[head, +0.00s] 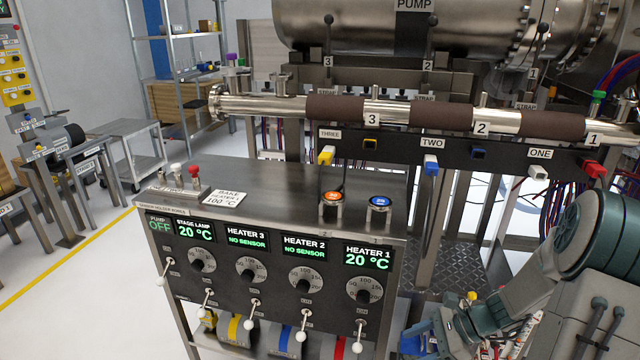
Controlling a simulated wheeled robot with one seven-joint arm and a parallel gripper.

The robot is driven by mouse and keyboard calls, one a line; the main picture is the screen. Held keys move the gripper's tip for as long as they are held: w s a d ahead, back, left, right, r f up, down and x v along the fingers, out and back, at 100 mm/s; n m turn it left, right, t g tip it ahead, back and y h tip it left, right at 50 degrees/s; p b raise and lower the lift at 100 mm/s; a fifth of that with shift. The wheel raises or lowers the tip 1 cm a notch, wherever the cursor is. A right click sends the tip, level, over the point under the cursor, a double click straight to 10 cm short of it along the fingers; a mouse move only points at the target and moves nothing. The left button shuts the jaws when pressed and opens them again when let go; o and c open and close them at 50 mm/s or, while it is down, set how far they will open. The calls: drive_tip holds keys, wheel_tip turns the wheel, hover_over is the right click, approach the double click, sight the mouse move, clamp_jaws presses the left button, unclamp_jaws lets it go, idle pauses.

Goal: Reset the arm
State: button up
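My arm (515,268) is folded low at the right side of the head view. Its big teal joint (602,232) is at the right edge, and a grey link slopes down and left to smaller teal joints (468,326) near the bottom edge. The arm's end is low, right of the steel control cabinet (290,190), among small blue and white parts. I cannot make out the fingers or whether they hold anything.
The cabinet's heater panel, with dials and levers, reads stage lamp 20 °C and heater 1 20 °C. A steel tube (390,112) with brown sleeves runs behind.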

drive_tip(key=s+a+r+n+h+p, duration=0.2)
drive_tip(key=r+n, duration=0.4)
drive_tip(key=r, duration=0.4)
drive_tip(key=s+a+r+n+t+h+p, duration=0.1)
drive_tip(key=s+r+n+h+p, duration=0.3)
drive_tip(key=r, duration=0.5)
drive_tip(key=s+a+r+n+h+p, duration=0.3)
drive_tip(key=s+r+n+p, duration=0.3)
drive_tip(key=r, duration=0.4)
drive_tip(key=s+n+h, duration=0.1)
drive_tip(key=n, duration=0.1)
drive_tip(key=shift+s+r+n+t, duration=0.3)
drive_tip(key=shift+s+n, duration=0.1)
